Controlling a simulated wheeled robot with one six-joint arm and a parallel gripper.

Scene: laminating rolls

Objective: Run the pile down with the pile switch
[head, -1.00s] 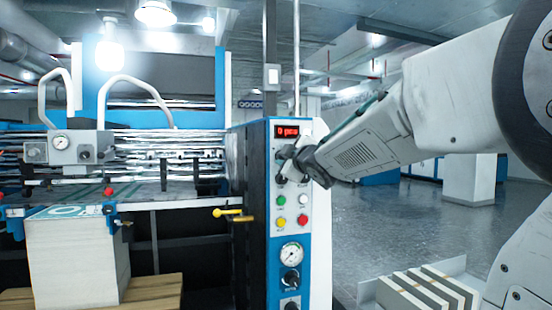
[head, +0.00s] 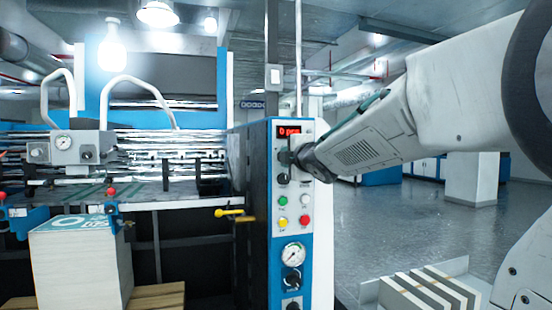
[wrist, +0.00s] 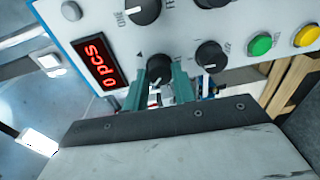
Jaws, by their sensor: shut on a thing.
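The control panel (head: 290,260) is blue and white, with a red display (head: 289,131) that reads 0 pcs. My gripper (head: 292,157) is at the upper knobs. In the wrist view my gripper (wrist: 161,82) has its green fingers shut around a black knob (wrist: 158,68) next to the display (wrist: 97,62). This knob is in line with another black knob (wrist: 211,55) and the green button (wrist: 260,44). I cannot read its label, so I cannot tell from lettering that it is the pile switch. The paper pile (head: 80,265) stands on a wooden pallet (head: 155,298), its top below the feed table.
A yellow handle (head: 228,213) sticks out left of the panel. A tray with striped stacks (head: 430,290) is at lower right. The floor (head: 400,215) behind is clear.

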